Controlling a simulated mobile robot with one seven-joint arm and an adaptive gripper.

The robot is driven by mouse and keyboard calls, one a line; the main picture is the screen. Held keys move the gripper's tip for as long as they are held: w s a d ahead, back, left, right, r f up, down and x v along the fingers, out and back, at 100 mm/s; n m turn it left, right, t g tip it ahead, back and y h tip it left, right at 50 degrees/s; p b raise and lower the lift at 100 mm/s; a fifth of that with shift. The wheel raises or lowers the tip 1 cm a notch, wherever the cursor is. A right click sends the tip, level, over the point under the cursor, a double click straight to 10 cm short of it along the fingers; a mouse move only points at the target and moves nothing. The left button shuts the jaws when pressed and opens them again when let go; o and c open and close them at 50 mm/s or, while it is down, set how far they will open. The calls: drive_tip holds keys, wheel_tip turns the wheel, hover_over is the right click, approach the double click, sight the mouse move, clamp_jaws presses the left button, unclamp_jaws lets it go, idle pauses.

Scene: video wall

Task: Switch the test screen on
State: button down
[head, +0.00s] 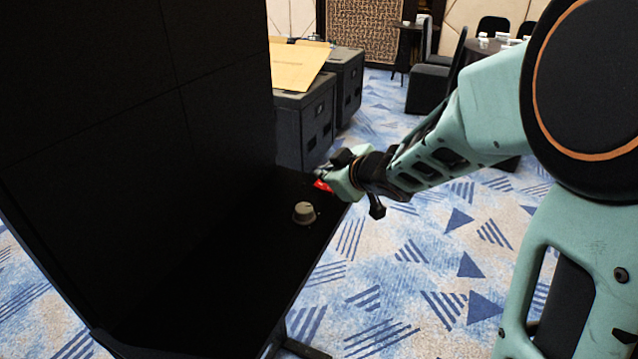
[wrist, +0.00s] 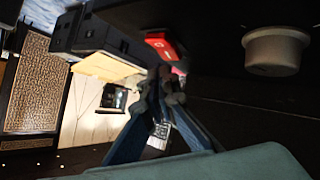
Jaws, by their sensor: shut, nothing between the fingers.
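The screen (head: 90,100) is a tall black wall of panels on the left of the head view, and it is dark. A red switch (head: 321,185) sits at the far end of the black ledge at its foot, partly hidden by my gripper (head: 326,174). In the wrist view the red switch (wrist: 160,45) shows a small white mark. My gripper (wrist: 172,88) is shut and empty, its fingertips close beside the switch. I cannot tell whether they touch it.
A round beige knob (head: 304,212) stands on the black ledge (head: 215,270), nearer than the switch; it also shows in the wrist view (wrist: 275,50). Black cases (head: 303,125) with a tan board (head: 300,62) stand behind. Patterned carpet (head: 400,280) lies open on the right.

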drive_tip(key=shift+f, duration=0.15)
idle(0.6)
drive_tip(key=shift+a+f+b, duration=0.15)
drive_tip(key=shift+f+b, duration=0.15)
drive_tip(key=shift+w+a+f+b, duration=0.1)
drive_tip(key=shift+f+b, duration=0.25)
drive_tip(key=shift+f, duration=0.05)
idle(0.5)
drive_tip(key=shift+r, duration=0.15)
drive_tip(key=shift+d+r+p, duration=0.25)
drive_tip(key=shift+r+p, duration=0.45)
drive_tip(key=shift+p, duration=0.3)
drive_tip(key=shift+r, duration=0.1)
drive_tip(key=r+p, duration=0.1)
drive_tip(key=p, duration=0.1)
drive_tip(key=d+r+p, duration=0.1)
drive_tip(key=r, duration=0.1)
drive_tip(key=r+p, duration=0.1)
drive_tip(key=p, duration=0.1)
drive_tip(key=shift+s+d+r+p, duration=0.25)
drive_tip(key=shift+s+r+p, duration=0.1)
drive_tip(key=shift+f, duration=0.1)
